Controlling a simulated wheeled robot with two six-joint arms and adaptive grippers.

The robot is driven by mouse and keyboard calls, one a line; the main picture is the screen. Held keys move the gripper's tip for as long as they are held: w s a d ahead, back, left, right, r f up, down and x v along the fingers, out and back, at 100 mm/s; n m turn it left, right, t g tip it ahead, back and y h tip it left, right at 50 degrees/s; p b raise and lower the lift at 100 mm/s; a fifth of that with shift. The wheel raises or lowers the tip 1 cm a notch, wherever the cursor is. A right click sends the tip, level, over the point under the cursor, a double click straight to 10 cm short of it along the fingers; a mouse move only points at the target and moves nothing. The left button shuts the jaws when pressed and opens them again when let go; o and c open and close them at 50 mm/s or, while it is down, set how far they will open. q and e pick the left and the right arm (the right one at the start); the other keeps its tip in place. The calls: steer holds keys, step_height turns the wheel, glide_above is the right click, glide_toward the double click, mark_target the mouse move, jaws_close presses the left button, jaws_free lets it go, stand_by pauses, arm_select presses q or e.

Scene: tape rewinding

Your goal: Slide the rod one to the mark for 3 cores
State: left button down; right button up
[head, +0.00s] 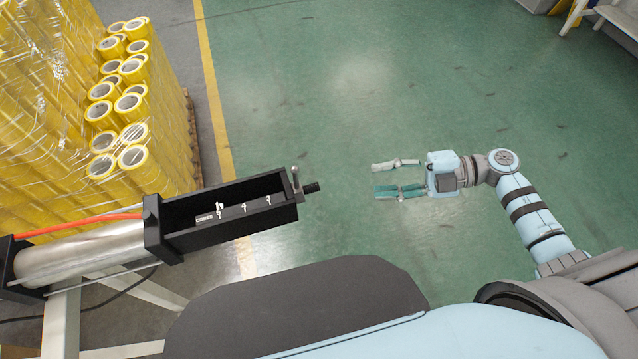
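A black open-topped channel (177,239) extends from a silver cylinder (80,252) at the lower left. Inside it is a scale with small white marks; the mark that looks like 3 (268,199) is nearest the right end. A small light piece (220,206) sits by the leftmost mark. A small metal lever (296,178) stands upright at the channel's right end, beside a short black knob (311,187). I cannot tell which piece is rod one. My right gripper (384,178) is open and empty, to the right of the knob and apart from it. My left gripper is out of view.
Wrapped stacks of yellow tape rolls (130,105) stand on a pallet at the upper left. An orange hose (70,226) runs above the cylinder. Pale frame legs (150,290) support the device. The green floor (330,90) beyond is clear.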

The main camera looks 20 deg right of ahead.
mark_target(318, 186)
steer(key=p+x, duration=0.2)
steer(key=x, duration=1.2)
steer(key=shift+s+r, duration=0.1)
steer(key=shift+r, duration=0.05)
jaws_close()
